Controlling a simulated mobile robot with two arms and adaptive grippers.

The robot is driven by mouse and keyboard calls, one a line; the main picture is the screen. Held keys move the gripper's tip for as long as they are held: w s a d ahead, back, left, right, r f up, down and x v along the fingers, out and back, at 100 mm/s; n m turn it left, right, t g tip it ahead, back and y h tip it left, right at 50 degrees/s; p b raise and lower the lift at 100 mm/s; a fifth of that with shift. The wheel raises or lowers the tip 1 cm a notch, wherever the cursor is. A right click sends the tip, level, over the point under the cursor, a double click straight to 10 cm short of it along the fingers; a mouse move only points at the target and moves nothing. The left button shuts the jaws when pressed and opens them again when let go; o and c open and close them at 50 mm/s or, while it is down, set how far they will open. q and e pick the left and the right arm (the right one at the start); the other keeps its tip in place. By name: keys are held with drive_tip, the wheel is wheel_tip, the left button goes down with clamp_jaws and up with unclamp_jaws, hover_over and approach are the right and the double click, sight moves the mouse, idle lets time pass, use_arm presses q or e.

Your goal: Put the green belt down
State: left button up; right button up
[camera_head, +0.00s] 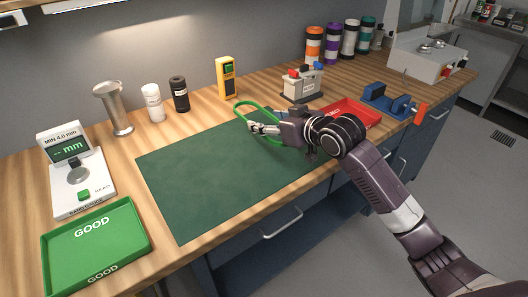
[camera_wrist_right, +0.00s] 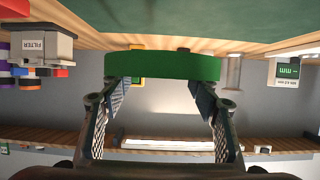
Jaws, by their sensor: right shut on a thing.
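The green belt (camera_head: 257,105) is a loop held at the right part of the dark green mat (camera_head: 215,165). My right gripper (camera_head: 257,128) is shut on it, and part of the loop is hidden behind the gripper. In the right wrist view the belt (camera_wrist_right: 162,65) spans across the tips of the two fingers (camera_wrist_right: 160,84). It seems to be a little above the mat, but the exact gap cannot be told. My left gripper is not in view.
A green GOOD tray (camera_head: 148,240) and a gauge (camera_head: 80,185) stand at the left. A red tray (camera_head: 362,110), a filter box (camera_head: 301,85) and a blue clamp device (camera_head: 385,103) stand right. A yellow meter (camera_head: 226,78) is behind. Most of the mat is clear.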

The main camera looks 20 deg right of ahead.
sight(267, 157)
wheel_tip(267, 157, down, 11)
drive_tip(key=shift+r, duration=0.1)
idle(0.3)
drive_tip(key=shift+f, duration=0.2)
drive_tip(key=o, duration=1.1)
drive_tip(key=shift+o, duration=0.2)
drive_tip(key=shift+r, duration=0.2)
drive_tip(key=v, duration=1.2)
drive_tip(key=shift+f, duration=0.1)
